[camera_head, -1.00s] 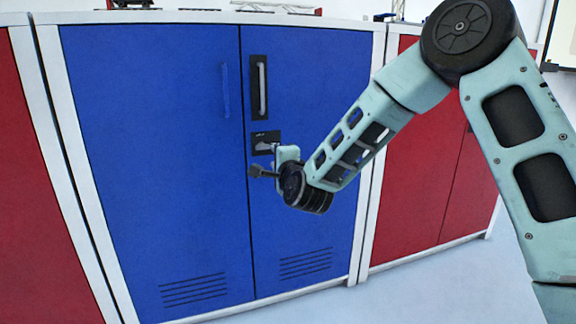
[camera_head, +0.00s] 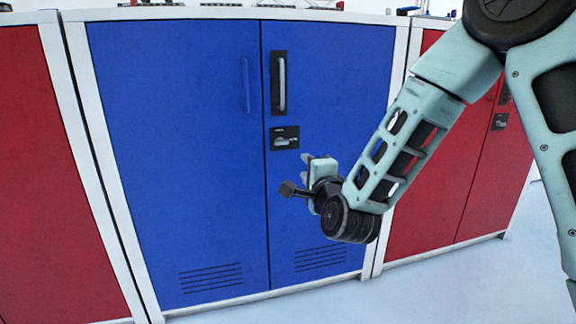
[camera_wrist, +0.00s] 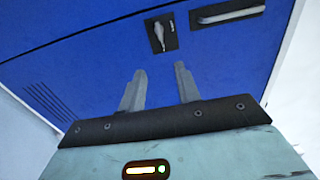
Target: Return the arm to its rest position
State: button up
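My gripper (camera_wrist: 160,88) is open and empty in the wrist view, its two grey fingers apart with the blue cabinet door beyond them. In the head view my gripper (camera_head: 305,168) is partly hidden by my wrist. It is in front of the right door of the blue cabinet (camera_head: 180,150), below the latch (camera_head: 285,138), and appears apart from it. My arm is bent, reaching in from the right. The latch (camera_wrist: 160,34) and the long handle (camera_wrist: 228,13) also show in the wrist view.
Both blue doors are shut. Red cabinets stand on the left (camera_head: 50,180) and right (camera_head: 470,170). The long handle (camera_head: 280,82) is above the latch. Small items lie on the counter top. The pale floor (camera_head: 450,285) in front is clear.

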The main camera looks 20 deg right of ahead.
jog(key=s+a+f+n+g+y, duration=0.3)
jog(key=s+a+n+g, duration=0.2)
jog(key=s+a+n, duration=0.25)
jog(key=s+a+f+n+g+y, duration=0.2)
jog(key=s+a+f+n+g, duration=0.1)
jog(key=s+a+n+g, duration=0.4)
jog(key=s+d+r+n+g+h+p, duration=0.15)
jog(key=s+d+n+g, duration=0.35)
jog(key=s, duration=0.6)
jog(key=s+d+n+g+h+p, duration=0.1)
jog(key=s+d+n+h, duration=0.15)
jog(key=s+n, duration=0.65)
notch_tip(320, 180, up, 37)
jog(key=s+m+p, duration=0.1)
jog(key=m+p, duration=0.1)
jog(key=p, duration=3.4)
jog(key=shift+s+a+m+p, duration=0.15)
jog(key=shift+a+m+p, duration=0.05)
jog(key=shift+m+p, duration=0.15)
jog(key=shift+f, duration=0.15)
